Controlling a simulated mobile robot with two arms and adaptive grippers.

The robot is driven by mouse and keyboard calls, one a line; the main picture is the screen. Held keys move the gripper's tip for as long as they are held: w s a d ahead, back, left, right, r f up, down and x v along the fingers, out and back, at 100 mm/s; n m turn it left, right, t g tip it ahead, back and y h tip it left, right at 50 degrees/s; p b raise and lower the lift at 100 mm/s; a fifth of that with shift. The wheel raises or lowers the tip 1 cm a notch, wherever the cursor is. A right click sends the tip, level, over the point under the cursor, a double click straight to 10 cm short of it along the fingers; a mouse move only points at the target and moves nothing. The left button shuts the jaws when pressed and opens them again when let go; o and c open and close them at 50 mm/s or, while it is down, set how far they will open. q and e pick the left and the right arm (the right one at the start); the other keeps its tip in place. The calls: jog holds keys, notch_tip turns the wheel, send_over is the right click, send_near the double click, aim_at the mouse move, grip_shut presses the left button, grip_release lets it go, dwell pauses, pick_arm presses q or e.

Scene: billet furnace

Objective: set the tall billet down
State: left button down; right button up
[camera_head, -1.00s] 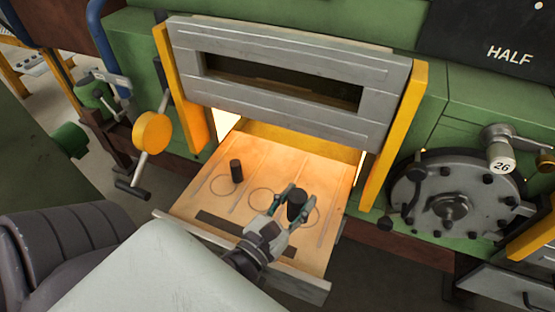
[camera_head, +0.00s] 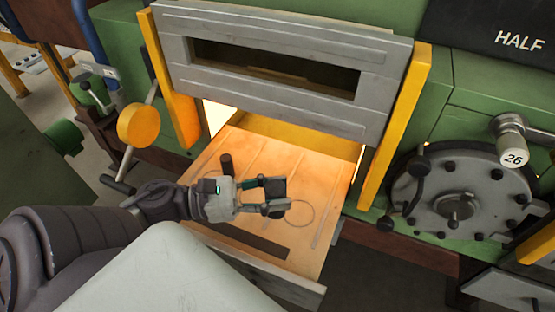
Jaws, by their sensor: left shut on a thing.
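My left gripper (camera_head: 271,197) is over the pale, orange-lit furnace tray (camera_head: 322,190) and is shut on a dark cylindrical billet (camera_head: 273,187). The billet looks roughly upright. Its lower end is hidden by the fingers, so I cannot tell whether it touches the tray. A second dark billet (camera_head: 226,163) stands further back and left on the tray, its lower part hidden behind my gripper. A marked circle (camera_head: 292,226) shows on the tray just right of the held billet. My right gripper is not in view.
The grey furnace door (camera_head: 270,120) is raised above the tray, with yellow posts (camera_head: 400,130) on both sides. An orange-knobbed lever (camera_head: 139,126) stands left. The tray's right side is bare.

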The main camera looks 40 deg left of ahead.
pick_arm(q)
jog(key=w+a+f, duration=0.1)
jog(key=w+f, duration=0.3)
jog(key=w+a+f, duration=0.1)
jog(key=w+f, duration=0.1)
jog(key=f, duration=0.1)
jog(key=shift+a+p, duration=0.35)
jog(key=shift+p, duration=0.05)
jog(key=shift+s+f, duration=0.1)
jog(key=shift+f, duration=0.15)
jog(key=shift+f, duration=0.1)
jog(key=c, duration=0.7)
grip_release()
jog(key=shift+f, duration=0.1)
